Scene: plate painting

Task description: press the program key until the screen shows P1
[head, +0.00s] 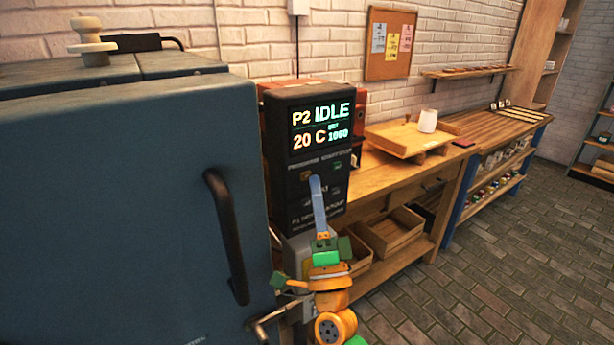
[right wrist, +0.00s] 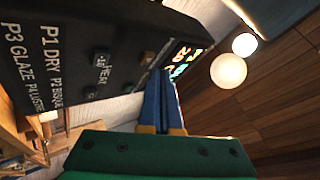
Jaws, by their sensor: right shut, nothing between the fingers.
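The screen (head: 320,125) on the black control box (head: 283,190) reads P2 IDLE, 20 C and SET 1060. An orange-brown key (head: 306,175) sits below the screen at the left, under small lettering; an orange-brown key also shows in the right wrist view (right wrist: 146,58). My right gripper (head: 315,180) is shut and empty, its blue fingers pointing up at the box face just right of this key. In the right wrist view the fingertips (right wrist: 162,76) are close to the panel; I cannot tell whether they touch it. My left gripper is out of view.
The large blue-grey kiln (head: 110,190) with a dark handle (head: 227,235) stands at the left, close to my arm. A wooden bench (head: 385,180) with a white cup (head: 428,121) and lower crates (head: 390,230) is at the right. Open brick floor (head: 450,290) lies in front.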

